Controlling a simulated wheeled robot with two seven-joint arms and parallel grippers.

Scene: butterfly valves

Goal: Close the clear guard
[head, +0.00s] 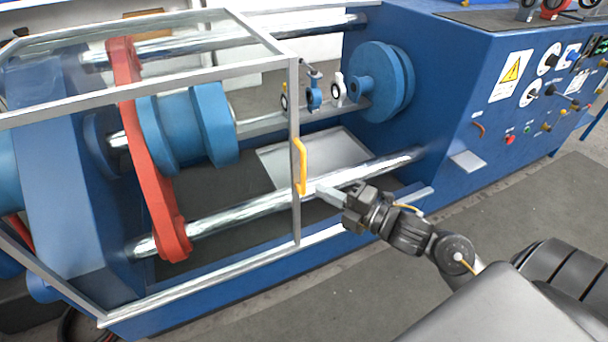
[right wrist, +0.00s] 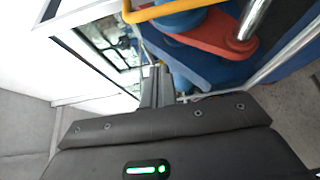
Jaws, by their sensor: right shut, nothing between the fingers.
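The clear guard (head: 297,110) is a grey metal frame with see-through panels. In the head view it covers the left part of the blue machine, and the right part is uncovered. Its yellow handle (head: 302,165) is on the right upright; it also shows at the top of the right wrist view (right wrist: 160,11). My right gripper (head: 321,191) is shut and empty, just right of the handle's lower end. In the right wrist view its fingers (right wrist: 156,84) point toward the guard, below the handle. I cannot tell whether they touch the guard. My left gripper is not in view.
Bright horizontal bars (head: 370,170) cross the machine's open bay. A blue flange (head: 383,82) and small valves (head: 315,95) are at its far right side. A control panel (head: 550,80) is farther right. The grey floor in front is clear.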

